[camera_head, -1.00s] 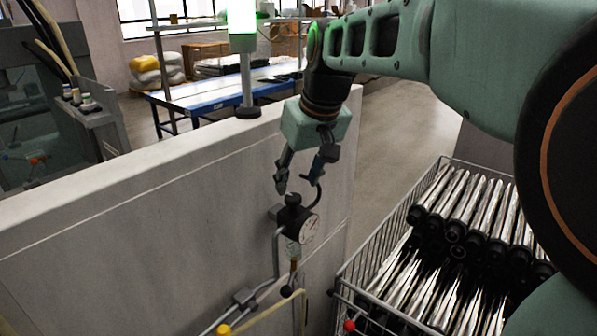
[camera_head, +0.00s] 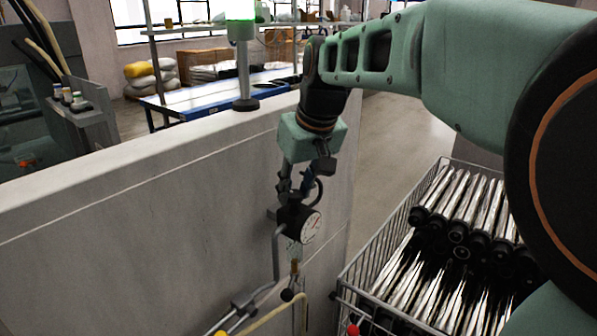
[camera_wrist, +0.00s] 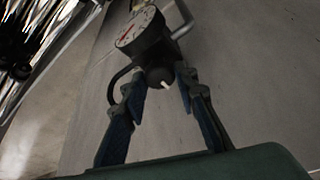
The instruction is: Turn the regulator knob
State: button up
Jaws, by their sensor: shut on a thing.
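The regulator (camera_head: 298,222) is a dark body with a round white-faced gauge (camera_head: 311,228), mounted on the side of the grey wall panel. In the wrist view the gauge (camera_wrist: 136,27) shows a red needle. The dark round regulator knob (camera_wrist: 160,77) bears a white mark and sits between the two fingers of my gripper (camera_wrist: 163,82). In the head view my gripper (camera_head: 296,190) comes down from above onto the top of the regulator, shut on the knob, which the fingers largely hide there.
A wire basket (camera_head: 391,246) of shiny tubes with black ends stands at the right. Grey pipes (camera_head: 276,255) run down from the regulator along the panel (camera_head: 150,230).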

jog(key=shift+c, duration=0.8)
jog(key=shift+n, duration=0.3)
jog(key=shift+w+d+n+g+y, duration=0.1)
jog(key=shift+n+g+y, duration=0.35)
jog(key=shift+n, duration=0.75)
jog(key=shift+w+n+g+y, duration=0.1)
jog(key=shift+n+g+y, duration=0.3)
jog(key=shift+n, duration=0.8)
jog(key=o, duration=1.1)
jog(key=shift+o, duration=0.2)
jog(key=shift+r, duration=0.15)
